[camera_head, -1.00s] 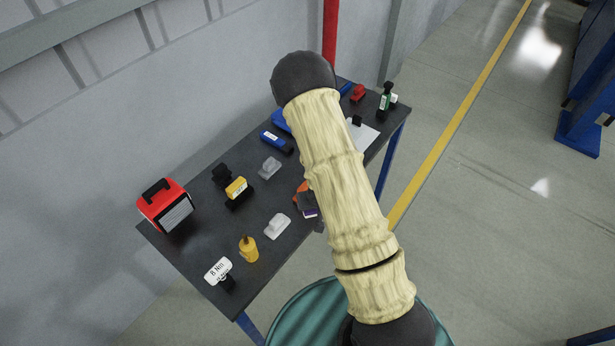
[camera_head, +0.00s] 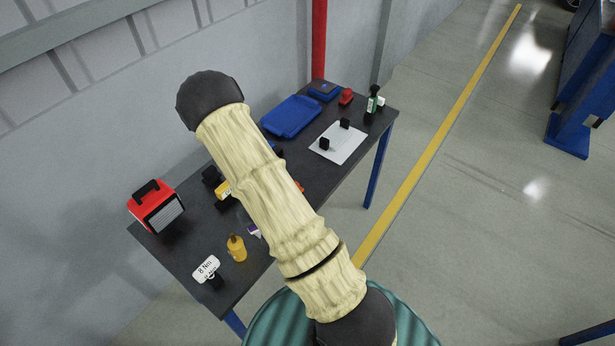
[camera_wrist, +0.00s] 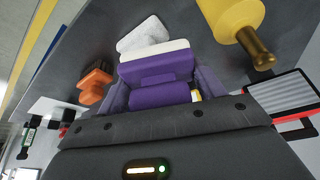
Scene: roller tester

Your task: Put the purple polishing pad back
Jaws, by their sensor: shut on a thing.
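The purple polishing pad (camera_wrist: 155,72), a purple block with a white layer along its far edge, is between the fingers of my gripper (camera_wrist: 160,84) in the wrist view. My gripper is shut on it. A whitish pad-like block (camera_wrist: 143,33) lies on the table just beyond the held pad. I cannot tell the gap between the held pad and the table.
An orange brush (camera_wrist: 97,80) lies left of my gripper in the wrist view.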

